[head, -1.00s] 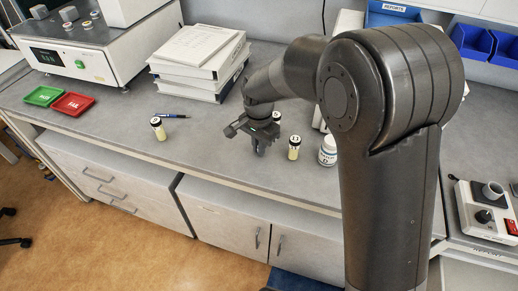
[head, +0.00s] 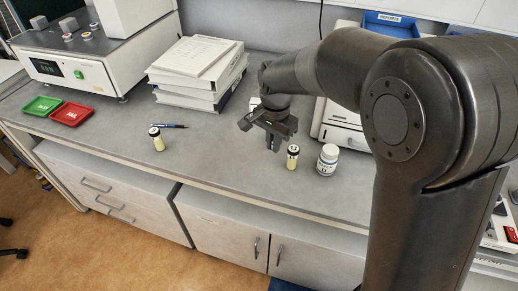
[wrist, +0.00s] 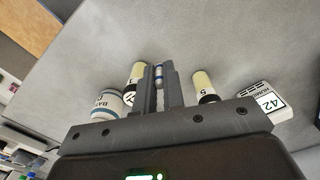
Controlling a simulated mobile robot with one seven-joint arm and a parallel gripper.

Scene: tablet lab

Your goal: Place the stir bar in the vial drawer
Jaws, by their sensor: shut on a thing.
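My gripper (head: 274,147) is over the bench, behind and left of a capped vial (head: 292,157). The stir bar cannot be made out in the head view. A white unit (head: 343,137) with a handled front stands on the bench right of my gripper, partly behind my arm. It may be the vial drawer; I cannot tell whether it is open.
A white bottle (head: 327,160) stands right of the vial.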

